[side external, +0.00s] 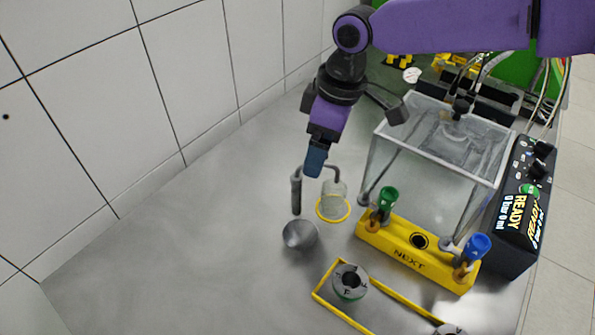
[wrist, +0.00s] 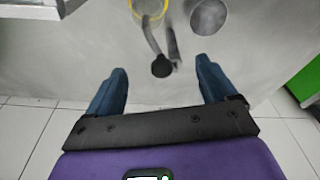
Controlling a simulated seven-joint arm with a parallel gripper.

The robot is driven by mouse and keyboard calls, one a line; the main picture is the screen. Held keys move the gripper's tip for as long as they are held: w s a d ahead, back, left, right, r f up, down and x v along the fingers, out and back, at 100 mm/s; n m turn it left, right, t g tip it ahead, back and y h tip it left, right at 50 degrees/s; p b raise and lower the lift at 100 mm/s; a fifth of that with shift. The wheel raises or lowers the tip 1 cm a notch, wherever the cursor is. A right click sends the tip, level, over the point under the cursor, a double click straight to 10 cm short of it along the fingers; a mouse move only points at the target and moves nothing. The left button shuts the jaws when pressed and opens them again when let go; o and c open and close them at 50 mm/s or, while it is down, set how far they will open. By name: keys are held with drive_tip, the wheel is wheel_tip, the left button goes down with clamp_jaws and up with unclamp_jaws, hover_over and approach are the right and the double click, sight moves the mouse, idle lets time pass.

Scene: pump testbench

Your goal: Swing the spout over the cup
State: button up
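The spout is a thin grey bent pipe on an upright grey post (side external: 296,194), and its arm bends right toward the cup. The clear glass cup (side external: 335,196) stands inside a yellow ring on the bench. In the side view the spout's outlet end overlaps the cup's top. In the wrist view the spout (wrist: 150,35) runs from a dark round knob up toward the cup (wrist: 147,6), which is cut by the top edge. My gripper (side external: 314,172) points down above and behind the spout. Its blue fingers (wrist: 161,75) are apart, with the knob appearing between their tips; contact is not visible.
Right of the cup are a yellow NEXT block (side external: 408,256) with green and blue knobs, a clear tank (side external: 432,160) and a black READY box (side external: 518,205). The bench to the left is clear up to the tiled wall.

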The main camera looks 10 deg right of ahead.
drive_tip(key=shift+r, duration=0.1)
drive_tip(key=shift+r, duration=2.9)
drive_tip(key=shift+s, duration=0.1)
drive_tip(key=shift+s+d, duration=0.1)
drive_tip(key=shift+d, duration=0.1)
drive_tip(key=s+d+f, duration=0.2)
drive_tip(key=s+d, duration=0.6)
drive_tip(key=d, duration=0.4)
drive_tip(key=s+d+f+h, duration=0.1)
drive_tip(key=s+d+f, duration=0.1)
drive_tip(key=s+d, duration=0.7)
drive_tip(key=s+d+f, duration=0.2)
drive_tip(key=s+d, duration=0.7)
drive_tip(key=d, duration=0.7)
drive_tip(key=shift+d+f+g, duration=0.35)
drive_tip(key=shift+d+g, duration=0.05)
